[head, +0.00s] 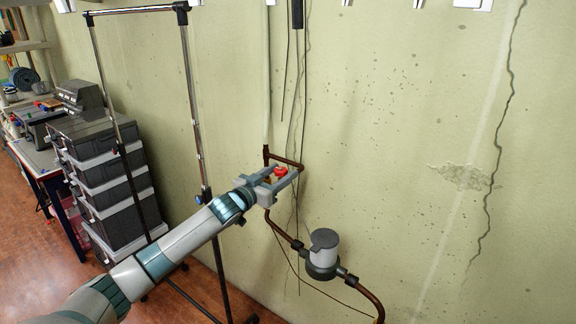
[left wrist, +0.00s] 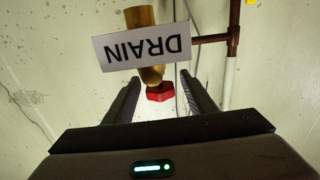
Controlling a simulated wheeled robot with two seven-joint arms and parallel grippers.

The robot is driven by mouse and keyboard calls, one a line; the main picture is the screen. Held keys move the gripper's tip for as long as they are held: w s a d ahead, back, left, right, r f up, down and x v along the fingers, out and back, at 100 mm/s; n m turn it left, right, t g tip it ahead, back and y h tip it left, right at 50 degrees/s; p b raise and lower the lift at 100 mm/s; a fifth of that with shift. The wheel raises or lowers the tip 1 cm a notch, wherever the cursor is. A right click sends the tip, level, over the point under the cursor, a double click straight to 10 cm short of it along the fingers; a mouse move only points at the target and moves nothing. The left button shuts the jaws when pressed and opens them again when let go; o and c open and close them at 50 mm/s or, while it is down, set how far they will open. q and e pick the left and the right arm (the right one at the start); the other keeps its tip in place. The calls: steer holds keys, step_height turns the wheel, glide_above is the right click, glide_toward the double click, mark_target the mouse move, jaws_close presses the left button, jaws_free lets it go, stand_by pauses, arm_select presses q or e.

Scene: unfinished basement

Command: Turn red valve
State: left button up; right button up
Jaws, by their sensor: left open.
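The red valve (head: 281,171) is a small red handle on the copper pipe against the wall. In the left wrist view the red valve (left wrist: 160,92) sits under a brass fitting (left wrist: 150,74) with a white DRAIN tag (left wrist: 142,49), which appears upside down. My left gripper (head: 284,178) is open, with its two fingers on either side of the valve. In the left wrist view the left gripper's fingertips (left wrist: 159,78) flank the red handle with gaps on both sides. My right gripper is not in view.
A copper pipe (head: 279,227) runs down to a grey-and-white meter (head: 323,250). Stacked grey bins (head: 112,185) and a workbench are at the left. The wall at right is clear.

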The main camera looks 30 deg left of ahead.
arm_select(q)
steer(key=shift+w+d+p, duration=0.2)
steer(key=shift+w+p, duration=0.3)
steer(key=shift+w, duration=1.45)
steer(key=c, duration=1)
steer(key=shift+c, duration=0.2)
